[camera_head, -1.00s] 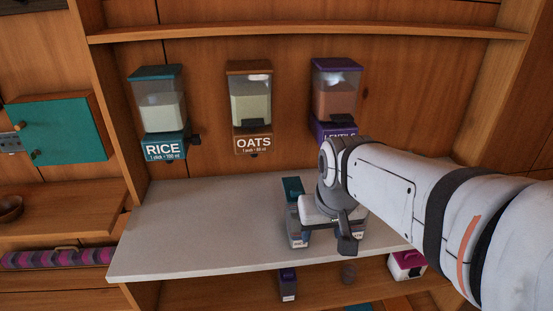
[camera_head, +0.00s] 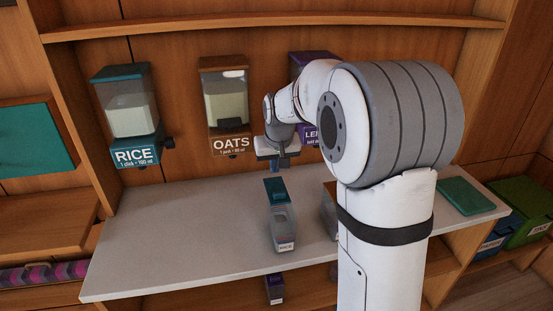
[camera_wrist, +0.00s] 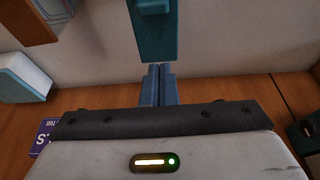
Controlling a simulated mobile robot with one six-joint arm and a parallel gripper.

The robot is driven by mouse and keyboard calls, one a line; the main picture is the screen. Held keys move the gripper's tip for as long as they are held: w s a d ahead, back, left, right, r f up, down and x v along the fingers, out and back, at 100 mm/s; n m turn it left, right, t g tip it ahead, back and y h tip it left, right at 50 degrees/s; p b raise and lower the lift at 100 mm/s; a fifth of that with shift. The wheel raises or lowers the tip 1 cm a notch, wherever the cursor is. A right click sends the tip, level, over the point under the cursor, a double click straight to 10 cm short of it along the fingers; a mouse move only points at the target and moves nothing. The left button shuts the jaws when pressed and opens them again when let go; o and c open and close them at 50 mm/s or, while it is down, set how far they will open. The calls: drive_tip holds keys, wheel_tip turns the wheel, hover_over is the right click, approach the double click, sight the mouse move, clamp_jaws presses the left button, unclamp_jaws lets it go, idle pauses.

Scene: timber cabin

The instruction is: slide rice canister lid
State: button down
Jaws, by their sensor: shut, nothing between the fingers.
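A clear canister (camera_head: 284,232) stands on the grey counter, with a small front label that appears to read RICE. Its teal lid (camera_head: 275,190) covers the back part of the top; the front part looks uncovered. The lid also shows in the wrist view (camera_wrist: 153,38), with a raised tab at the top of that view. My gripper (camera_head: 279,166) is above and behind the lid's back end, pointing down. In the wrist view its two blue fingers (camera_wrist: 159,68) are shut together and empty, close to the lid's end. I cannot tell whether they touch it.
Wall dispensers for rice (camera_head: 132,115), oats (camera_head: 226,105) and lentils (camera_head: 309,136) hang behind the counter (camera_head: 180,235). Another container (camera_head: 329,215) is mostly hidden behind my arm. A teal flat piece (camera_head: 465,195) lies at the right. The counter's left is clear.

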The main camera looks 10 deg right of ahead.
sight(273, 183)
drive_tip(key=x, duration=0.5)
drive_tip(key=shift+s+f+p, duration=0.1)
drive_tip(key=shift+p, duration=0.3)
drive_tip(key=s, duration=0.3)
drive_tip(key=shift+s+r+p, duration=0.2)
drive_tip(key=shift+s+p, duration=0.05)
drive_tip(key=shift+p, duration=0.05)
drive_tip(key=shift+s+f, duration=0.1)
drive_tip(key=shift+f, duration=0.1)
drive_tip(key=shift+s+a, duration=0.1)
